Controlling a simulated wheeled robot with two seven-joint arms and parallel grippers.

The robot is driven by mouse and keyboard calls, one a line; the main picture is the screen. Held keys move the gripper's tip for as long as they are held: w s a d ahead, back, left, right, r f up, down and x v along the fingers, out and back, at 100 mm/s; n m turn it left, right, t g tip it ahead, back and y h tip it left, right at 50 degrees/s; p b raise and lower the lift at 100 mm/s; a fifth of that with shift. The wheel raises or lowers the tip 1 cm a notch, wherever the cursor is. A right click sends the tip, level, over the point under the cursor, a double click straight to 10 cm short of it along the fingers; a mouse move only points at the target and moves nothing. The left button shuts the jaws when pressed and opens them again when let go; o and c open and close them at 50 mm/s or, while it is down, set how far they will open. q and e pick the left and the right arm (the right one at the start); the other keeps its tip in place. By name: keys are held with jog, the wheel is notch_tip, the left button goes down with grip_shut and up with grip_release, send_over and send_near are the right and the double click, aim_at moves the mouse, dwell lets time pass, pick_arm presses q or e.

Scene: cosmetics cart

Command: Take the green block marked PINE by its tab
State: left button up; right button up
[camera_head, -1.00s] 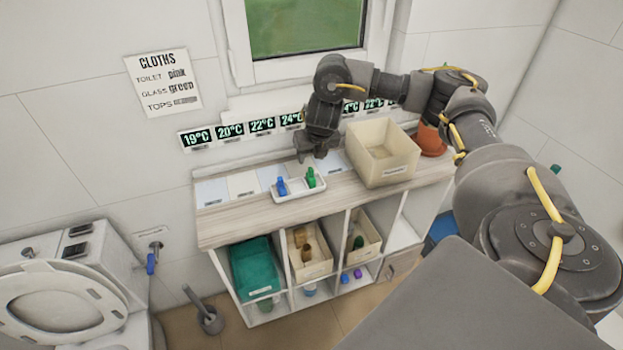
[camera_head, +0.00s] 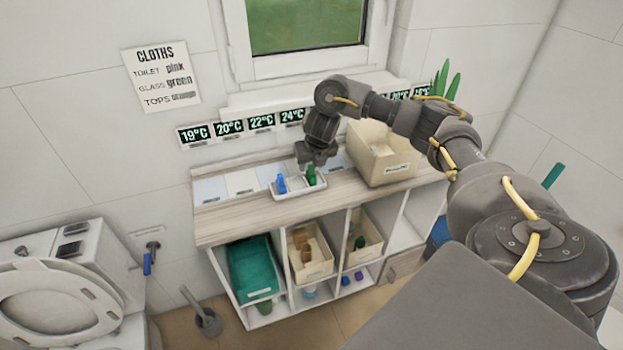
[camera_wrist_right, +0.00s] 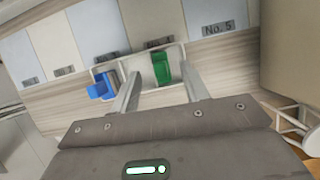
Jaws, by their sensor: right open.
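The green block (camera_head: 311,178) stands in a small white tray (camera_head: 290,194) on the wooden top of the shelf unit. It also shows in the right wrist view (camera_wrist_right: 162,70); its PINE mark is too small to read. A blue block (camera_head: 281,184) stands to its left in the same tray and shows in the wrist view (camera_wrist_right: 102,88). My right gripper (camera_head: 312,166) is just above and behind the green block. In the wrist view its two fingers (camera_wrist_right: 162,84) are apart, with the green block between and beyond them. Contact cannot be told. My left gripper is not in view.
A beige box (camera_head: 385,165) stands close to the right of my right gripper. The wall with temperature labels (camera_head: 230,128) is behind. Pale cards (camera_head: 243,183) lie along the back of the top. The top's left front is clear.

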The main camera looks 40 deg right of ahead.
aim_at(312, 166)
jog(key=x, duration=0.3)
jog(key=shift+d+f, duration=0.15)
jog(key=shift+c, duration=0.2)
jog(key=c, duration=0.9)
grip_shut()
